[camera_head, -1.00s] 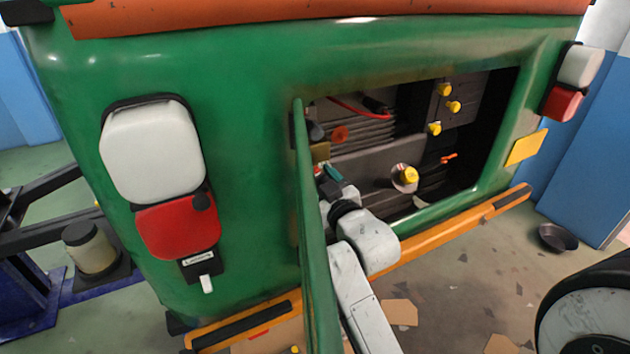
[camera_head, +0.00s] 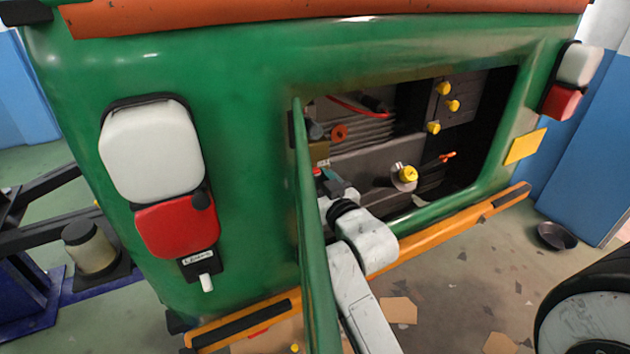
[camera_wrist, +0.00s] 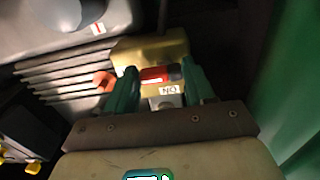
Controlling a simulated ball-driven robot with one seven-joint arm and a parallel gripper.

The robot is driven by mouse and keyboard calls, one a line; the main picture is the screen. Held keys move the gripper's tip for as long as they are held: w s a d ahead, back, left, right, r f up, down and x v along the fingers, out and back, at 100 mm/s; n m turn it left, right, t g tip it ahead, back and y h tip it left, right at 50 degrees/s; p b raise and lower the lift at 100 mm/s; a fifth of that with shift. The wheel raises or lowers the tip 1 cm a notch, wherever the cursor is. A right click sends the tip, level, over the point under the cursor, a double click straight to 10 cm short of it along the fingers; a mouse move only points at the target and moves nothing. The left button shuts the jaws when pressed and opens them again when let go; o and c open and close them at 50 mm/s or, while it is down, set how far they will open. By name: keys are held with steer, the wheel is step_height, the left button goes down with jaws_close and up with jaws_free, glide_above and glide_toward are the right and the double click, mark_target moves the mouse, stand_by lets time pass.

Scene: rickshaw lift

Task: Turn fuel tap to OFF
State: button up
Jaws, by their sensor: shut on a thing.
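The fuel tap is a brass block (camera_wrist: 150,50) with a red lever (camera_wrist: 154,74) with a dark end on its right, and a white label (camera_wrist: 169,90) that reads like an upside-down "ON". In the wrist view my gripper (camera_wrist: 160,77) has its green fingers on either side of the lever, shut on it. The lever lies roughly crosswise between the fingers. In the head view the brass block (camera_head: 319,152) sits just inside the left edge of the engine bay, and my gripper (camera_head: 328,180) is below it, partly hidden by the open green door.
The open green door (camera_head: 311,240) stands close left of my arm. In the bay are an orange-red round part (camera_head: 339,133), a yellow cap (camera_head: 408,174), several yellow knobs (camera_head: 444,89) and an orange handle (camera_head: 447,156). The orange bumper (camera_head: 440,237) runs below.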

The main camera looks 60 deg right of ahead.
steer(key=o, duration=1)
steer(key=shift+o, duration=0.2)
steer(key=b+v, duration=0.2)
steer(key=v, duration=0.9)
